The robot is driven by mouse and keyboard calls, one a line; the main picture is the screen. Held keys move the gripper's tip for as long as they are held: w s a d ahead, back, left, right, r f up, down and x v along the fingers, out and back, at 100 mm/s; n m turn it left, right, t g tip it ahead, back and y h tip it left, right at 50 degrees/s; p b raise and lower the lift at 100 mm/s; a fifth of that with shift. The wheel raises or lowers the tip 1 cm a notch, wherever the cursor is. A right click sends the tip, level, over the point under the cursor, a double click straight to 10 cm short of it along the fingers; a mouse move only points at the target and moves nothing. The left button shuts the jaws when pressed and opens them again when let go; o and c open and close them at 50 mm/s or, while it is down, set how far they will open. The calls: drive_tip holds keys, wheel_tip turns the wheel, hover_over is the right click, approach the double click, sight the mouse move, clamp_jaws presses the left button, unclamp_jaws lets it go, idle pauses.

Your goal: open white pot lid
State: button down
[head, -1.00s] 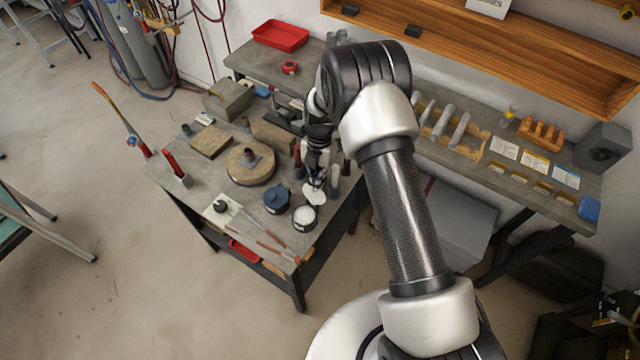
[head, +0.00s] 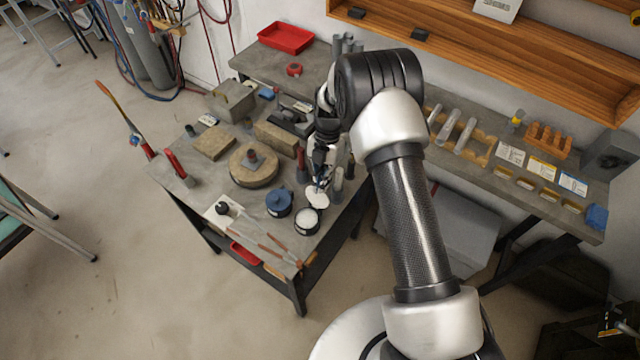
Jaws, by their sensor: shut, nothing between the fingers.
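A small dark-sided pot (head: 307,222) with a white round top surface stands near the front right edge of the workbench. A flat white disc, which looks like the pot's lid (head: 317,198), lies just behind it, apart from or barely touching its rim. My gripper (head: 320,185) points down just above the far side of the white lid. Its fingers are small and dark here; they are shut with nothing between them. Whether the fingertips touch the lid is too small to tell. A blue lidded pot (head: 279,203) stands left of the white-topped pot.
A round wooden block (head: 253,175) lies left of my gripper on the workbench (head: 192,192). Grey cylinders (head: 338,182) stand close to its right, and a red-handled tool (head: 302,165) behind left. Long-handled tools (head: 270,242) lie along the front edge.

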drive_tip(key=v, duration=1.1)
drive_tip(key=shift+r, duration=0.2)
drive_tip(key=s+d+r+m+t+b, duration=0.45)
drive_tip(key=s+r+m+b, duration=0.25)
drive_tip(key=s+r+m, duration=0.65)
drive_tip(key=s+d+m+t+b, duration=0.1)
drive_tip(key=s+d+m+b, duration=0.1)
drive_tip(key=s+m, duration=0.6)
drive_tip(key=s+d+f+m+t+h+b, duration=0.1)
drive_tip(key=s+d+m+t+b, duration=0.1)
drive_tip(key=s+m, duration=0.6)
drive_tip(key=shift+s+d+f+b, duration=0.3)
drive_tip(key=shift+s+b, duration=0.35)
drive_tip(key=shift+s, duration=0.3)
